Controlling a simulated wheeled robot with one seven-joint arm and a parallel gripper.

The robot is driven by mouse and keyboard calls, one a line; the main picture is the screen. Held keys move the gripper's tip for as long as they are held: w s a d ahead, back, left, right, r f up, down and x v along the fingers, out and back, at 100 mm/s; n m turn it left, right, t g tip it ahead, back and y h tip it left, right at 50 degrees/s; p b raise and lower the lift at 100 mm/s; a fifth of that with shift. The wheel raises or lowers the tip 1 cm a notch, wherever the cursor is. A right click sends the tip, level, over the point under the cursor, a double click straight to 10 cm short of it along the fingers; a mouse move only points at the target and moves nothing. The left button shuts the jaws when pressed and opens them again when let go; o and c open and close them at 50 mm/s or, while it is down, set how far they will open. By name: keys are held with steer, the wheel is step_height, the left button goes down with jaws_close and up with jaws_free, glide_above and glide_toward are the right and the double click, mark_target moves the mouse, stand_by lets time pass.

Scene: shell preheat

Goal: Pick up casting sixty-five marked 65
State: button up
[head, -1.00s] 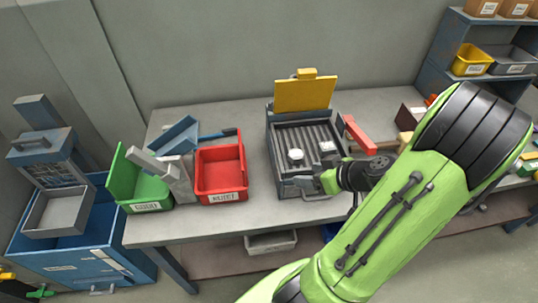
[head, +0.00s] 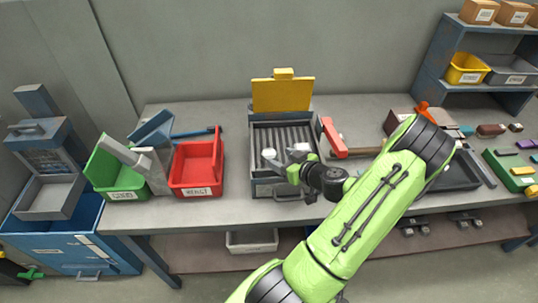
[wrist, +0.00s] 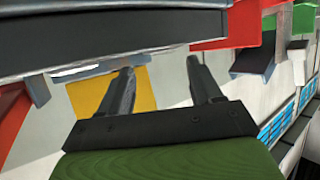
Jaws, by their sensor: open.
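Two small pale castings lie on the ribbed bed of the grey heater (head: 283,134) in the head view. No number is legible on either, so I cannot tell which is 65. My gripper (head: 286,168) is over the heater's front part, close to the castings, with nothing seen in it. In the wrist view my gripper (wrist: 162,76) has its two dark fingers spread apart, with no casting recognisable between them.
The heater's yellow lid (head: 282,95) stands raised at the back. A red lever (head: 334,138) stands at its right side. A red reject bin (head: 197,166) and a green bin (head: 112,172) stand to the left. Bare bench (head: 233,180) lies between the red bin and heater.

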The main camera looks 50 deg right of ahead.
mark_target(268, 152)
steer(key=p+x, duration=0.1)
steer(key=x, duration=0.5)
steer(key=shift+w, duration=0.1)
steer(key=shift+a, duration=0.1)
steer(key=shift+c, duration=0.6)
steer(key=c, duration=0.6)
